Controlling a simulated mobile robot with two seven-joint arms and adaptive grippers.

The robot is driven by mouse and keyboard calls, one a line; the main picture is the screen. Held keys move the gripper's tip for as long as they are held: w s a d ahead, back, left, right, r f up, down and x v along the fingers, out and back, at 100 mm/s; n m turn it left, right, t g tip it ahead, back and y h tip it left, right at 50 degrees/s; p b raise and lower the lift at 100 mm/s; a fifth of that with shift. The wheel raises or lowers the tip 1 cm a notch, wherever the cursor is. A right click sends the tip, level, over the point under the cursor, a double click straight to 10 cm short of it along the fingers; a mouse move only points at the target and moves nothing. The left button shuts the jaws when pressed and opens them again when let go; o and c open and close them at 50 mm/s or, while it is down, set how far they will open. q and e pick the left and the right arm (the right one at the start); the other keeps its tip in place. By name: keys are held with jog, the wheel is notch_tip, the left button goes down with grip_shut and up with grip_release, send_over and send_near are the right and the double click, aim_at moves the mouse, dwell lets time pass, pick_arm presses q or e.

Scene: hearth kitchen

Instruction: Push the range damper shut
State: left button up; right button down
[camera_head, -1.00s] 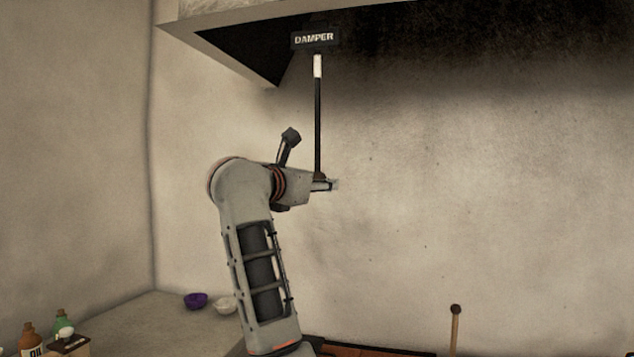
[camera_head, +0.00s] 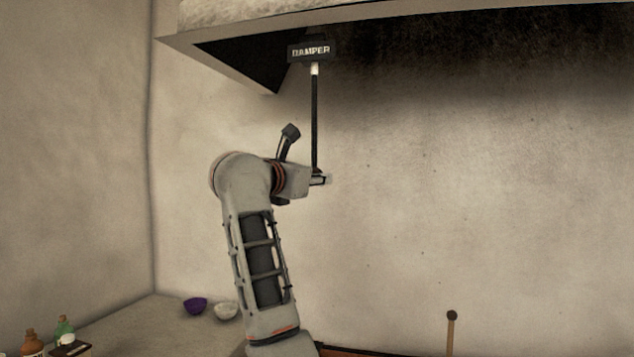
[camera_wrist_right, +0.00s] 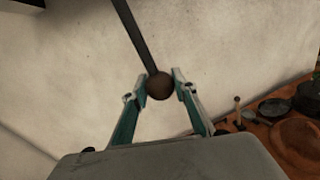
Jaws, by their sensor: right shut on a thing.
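The range damper is a dark vertical rod (camera_head: 314,120) hanging from under the hood, below a black sign (camera_head: 310,51) reading DAMPER. A short white band (camera_head: 314,69) shows on the rod just below the sign. The rod ends in a round brown knob (camera_wrist_right: 160,87), seen in the right wrist view. My right gripper (camera_head: 321,180) is at the rod's lower end. In the right wrist view its fingers (camera_wrist_right: 162,84) are shut on the knob from both sides. My left gripper is in neither view.
The hood (camera_head: 230,50) overhangs at the top. A purple bowl (camera_head: 195,306), a white bowl (camera_head: 226,311) and bottles (camera_head: 32,342) stand on the counter at lower left. A wooden handle (camera_head: 451,328) stands upright at lower right. The wall right of the rod is clear.

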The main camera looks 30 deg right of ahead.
aim_at(313, 158)
notch_tip(313, 158, up, 4)
jog(key=shift+s+r+p, duration=0.1)
jog(key=shift+r+p, duration=0.15)
jog(key=shift+p, duration=0.8)
jog(key=c, duration=1.6)
grip_release()
jog(key=shift+f, duration=0.1)
jog(key=shift+a, duration=0.1)
jog(key=shift+a+f, duration=0.1)
jog(key=shift+a, duration=0.15)
jog(key=v, duration=0.7)
jog(key=shift+d, duration=0.1)
